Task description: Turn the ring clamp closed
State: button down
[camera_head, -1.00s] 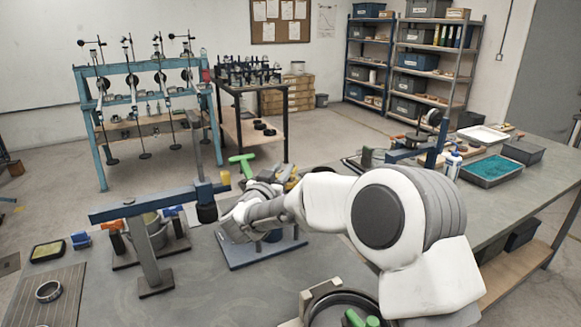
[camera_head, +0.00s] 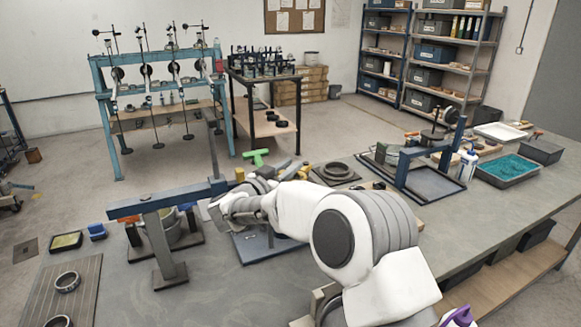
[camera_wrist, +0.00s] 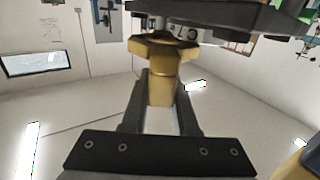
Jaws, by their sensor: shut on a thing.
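In the wrist view, my gripper (camera_wrist: 163,100) is shut on a yellow, brass-coloured piece (camera_wrist: 162,86), with one dark finger on each side of its stem. The piece widens into a flanged head just under a dark part (camera_wrist: 220,14) that crosses the top of the view. I take it for the clamp's handle, but the clamp's ring is not clear. In the head view, my arm's end (camera_head: 236,208) is low over a blue base plate (camera_head: 262,246), and my wrist hides the fingertips and the held piece.
A blue beam on a post (camera_head: 163,245) stands just left of my wrist. A green T-handle (camera_head: 256,157) is behind it. A dark ring on a plate (camera_head: 336,172) lies to the right. Loose rings (camera_head: 67,282) lie on the front-left mat. The bench's middle front is bare.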

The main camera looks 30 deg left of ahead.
jog(key=c, duration=0.7)
grip_release()
jog(key=s, duration=0.5)
jog(key=s+a, duration=0.1)
jog(key=s, duration=1.1)
jog(key=shift+s+a+b, duration=0.15)
jog(key=shift+b, duration=0.2)
